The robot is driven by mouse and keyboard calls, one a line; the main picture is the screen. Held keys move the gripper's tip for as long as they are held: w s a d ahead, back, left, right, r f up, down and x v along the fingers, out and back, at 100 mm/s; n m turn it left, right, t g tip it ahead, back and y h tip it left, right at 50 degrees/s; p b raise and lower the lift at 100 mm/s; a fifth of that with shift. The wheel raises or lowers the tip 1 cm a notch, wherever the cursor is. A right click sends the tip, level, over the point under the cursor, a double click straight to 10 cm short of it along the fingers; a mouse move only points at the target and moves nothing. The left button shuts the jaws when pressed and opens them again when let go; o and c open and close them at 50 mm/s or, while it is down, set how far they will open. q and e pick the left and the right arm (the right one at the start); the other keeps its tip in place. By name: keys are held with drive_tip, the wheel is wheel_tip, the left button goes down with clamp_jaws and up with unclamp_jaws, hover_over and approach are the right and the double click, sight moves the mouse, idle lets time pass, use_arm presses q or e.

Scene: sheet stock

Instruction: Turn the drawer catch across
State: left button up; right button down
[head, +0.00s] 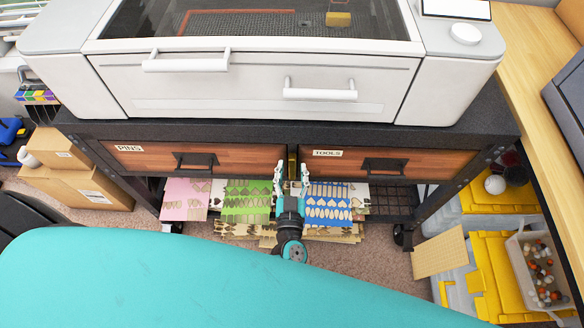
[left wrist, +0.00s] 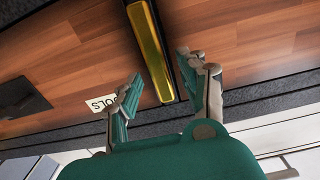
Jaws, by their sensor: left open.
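The drawer catch is a yellow bar (head: 292,162) on the dark post between the PINS drawer (head: 150,159) and the TOOLS drawer (head: 400,163). It stands upright along the post; both drawers look shut. In the left wrist view the catch (left wrist: 150,48) runs lengthwise between the two fingers. My left gripper (head: 291,170) is open in front of the catch, one finger to each side, in line with it. In the left wrist view the gripper (left wrist: 160,76) holds nothing. I cannot tell how far the fingertips are from the post. My right gripper is out of view.
Black handles (head: 195,161) (head: 384,166) stick out from the drawers. A white machine (head: 260,75) stands on the dark bench above. Patterned sheets (head: 248,200) lie on the shelf below. Cardboard boxes (head: 85,180) stand left; yellow-lidded boxes (head: 500,265) and a bin (head: 520,250) stand right.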

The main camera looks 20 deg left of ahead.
use_arm(q)
drive_tip(key=shift+w+a, duration=0.1)
drive_tip(key=shift+w, duration=0.3)
drive_tip(key=shift+c, duration=0.4)
clamp_jaws()
